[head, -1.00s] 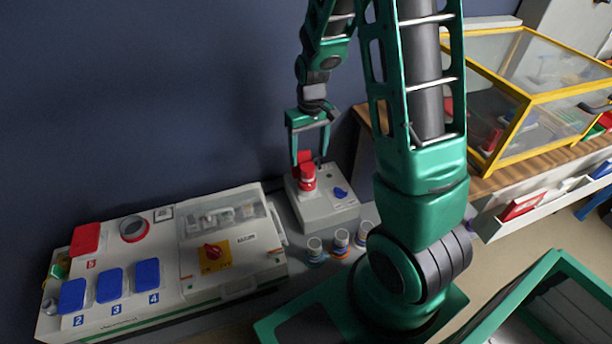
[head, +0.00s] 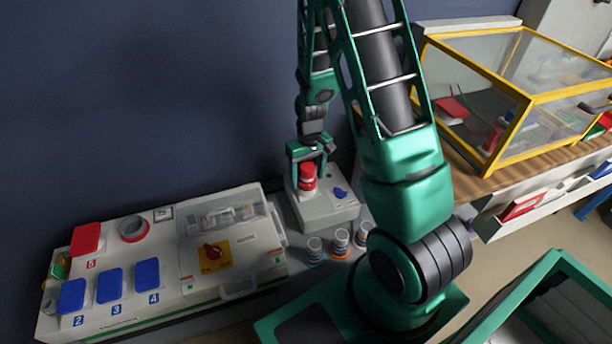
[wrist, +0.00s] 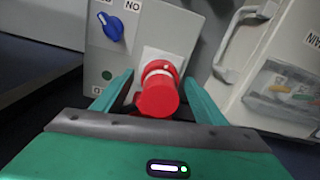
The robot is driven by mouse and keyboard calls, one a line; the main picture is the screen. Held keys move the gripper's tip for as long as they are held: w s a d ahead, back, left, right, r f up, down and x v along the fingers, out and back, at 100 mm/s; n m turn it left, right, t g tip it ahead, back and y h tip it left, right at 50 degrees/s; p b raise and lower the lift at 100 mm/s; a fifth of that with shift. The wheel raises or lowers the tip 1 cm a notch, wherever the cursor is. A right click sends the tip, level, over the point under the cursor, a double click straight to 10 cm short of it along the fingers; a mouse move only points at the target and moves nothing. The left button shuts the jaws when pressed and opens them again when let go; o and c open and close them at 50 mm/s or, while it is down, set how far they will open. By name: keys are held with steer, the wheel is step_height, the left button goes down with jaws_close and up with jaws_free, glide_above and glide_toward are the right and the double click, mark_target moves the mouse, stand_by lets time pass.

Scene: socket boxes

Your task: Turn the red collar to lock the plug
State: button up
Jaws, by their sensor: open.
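The red plug (head: 308,172) stands upright in a socket on top of a small grey box (head: 325,213). In the wrist view the plug's red body (wrist: 157,97) points toward the camera, with a white ring and the red collar (wrist: 161,69) behind it at the box face. My gripper (head: 308,182) is lowered behind and around the plug. In the wrist view the green fingers of my gripper (wrist: 158,90) stand apart on either side of the plug, with gaps visible. Their contact with the collar cannot be made out.
A blue knob (head: 341,193) sits on the same box, right of the plug. Several small ringed cylinders (head: 340,240) stand in front. A large panel (head: 140,304) with blue and red covers lies left. A yellow-framed clear case (head: 480,85) stands right.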

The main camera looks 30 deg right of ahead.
steer(key=c, duration=1)
steer(key=shift+c, duration=0.2)
steer(key=shift+m, duration=0.3)
steer(key=m, duration=0.4)
steer(key=shift+m, duration=0.3)
steer(key=shift+w+m, duration=0.15)
steer(key=shift+m, duration=2.45)
steer(key=shift+a+r, duration=0.1)
